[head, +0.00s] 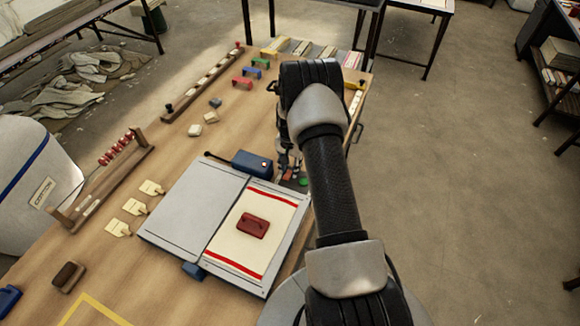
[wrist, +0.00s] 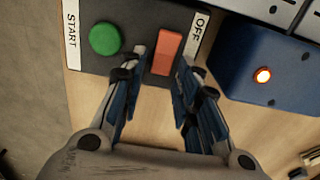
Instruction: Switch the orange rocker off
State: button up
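The orange rocker (wrist: 167,52) sits on a dark control panel (wrist: 135,22) in the wrist view, beside a white OFF label (wrist: 198,35). A round green button (wrist: 105,39) is to its left, next to a white START label (wrist: 71,35). My gripper (wrist: 164,62) is open, its two fingers on either side of the rocker's lower part, with nothing held. I cannot tell whether the fingers touch the rocker or hover above it. In the head view my arm hides most of the panel; the green button (head: 303,182) shows beside it.
A blue box (head: 252,164) with a lit orange lamp (wrist: 263,75) stands right of the panel in the wrist view. The folding board (head: 190,212) holds a cream cloth (head: 240,222) with a dark red block (head: 252,226) on it. Small blocks lie farther back.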

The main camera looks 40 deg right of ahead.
grip_shut()
jog(key=shift+s+a+t+h+b, duration=0.2)
jog(key=shift+t+h+b, duration=0.15)
jog(key=shift+h, duration=0.15)
jog(key=h+b, duration=0.1)
jog(key=b, duration=0.2)
jog(key=shift+w+f, duration=0.1)
jog(key=t+b, duration=0.1)
jog(key=b, duration=0.3)
jog(key=shift+a+h, duration=0.15)
jog(key=shift+h, duration=0.25)
jog(key=b, duration=0.4)
jog(key=shift+a+r, duration=0.1)
jog(key=shift+r, duration=0.1)
jog(key=shift+r+t+h+b, duration=0.25)
jog(key=shift+h+b, duration=0.15)
jog(key=shift+b, duration=0.35)
